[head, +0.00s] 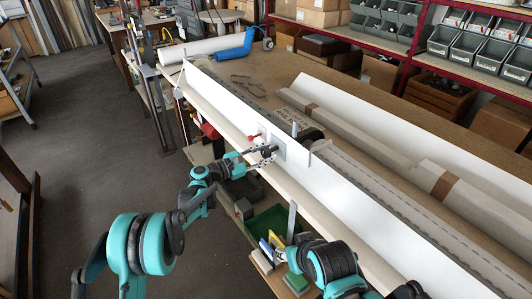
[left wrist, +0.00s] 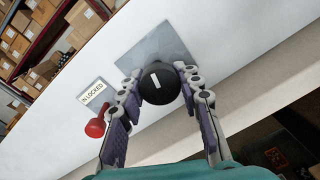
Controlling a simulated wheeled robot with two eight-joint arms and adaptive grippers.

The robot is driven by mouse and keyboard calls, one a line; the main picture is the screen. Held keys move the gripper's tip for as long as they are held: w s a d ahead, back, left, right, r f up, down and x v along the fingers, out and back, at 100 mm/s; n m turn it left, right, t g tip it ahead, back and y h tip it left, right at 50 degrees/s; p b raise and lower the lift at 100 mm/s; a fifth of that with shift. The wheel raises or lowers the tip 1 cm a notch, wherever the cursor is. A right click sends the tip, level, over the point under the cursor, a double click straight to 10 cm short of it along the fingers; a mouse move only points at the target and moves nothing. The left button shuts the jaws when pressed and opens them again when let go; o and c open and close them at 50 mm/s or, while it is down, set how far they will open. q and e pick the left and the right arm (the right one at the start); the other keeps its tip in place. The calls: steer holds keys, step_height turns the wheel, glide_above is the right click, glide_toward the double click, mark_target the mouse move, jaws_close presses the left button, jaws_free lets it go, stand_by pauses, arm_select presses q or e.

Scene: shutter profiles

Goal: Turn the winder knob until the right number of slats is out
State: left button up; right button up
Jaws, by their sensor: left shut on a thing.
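The winder knob (left wrist: 160,82) is black and round with a white bar mark, on a grey plate (left wrist: 153,50) fixed to a long white panel (head: 225,103). My left gripper (left wrist: 158,95) has its fingers shut on the knob from either side. In the head view my left gripper (head: 264,157) is at the panel's front face and largely covers the knob. My right arm shows at the bottom, but its fingers cannot be made out clearly. How many slats are out cannot be told.
A bench (head: 235,68) with long profiles lies behind the panel. A green bin (head: 268,226) is below. Shelves with grey bins (head: 455,42) stand behind. Open floor is left.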

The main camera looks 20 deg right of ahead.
arm_select(q)
steer(key=m+p, duration=0.1)
steer(key=m, duration=0.4)
steer(key=shift+m, duration=2.2)
steer(key=shift+y, duration=0.3)
steer(key=o, duration=1.2)
steer(key=shift+c, duration=0.2)
steer(key=v, duration=1.2)
steer(key=shift+s, duration=0.1)
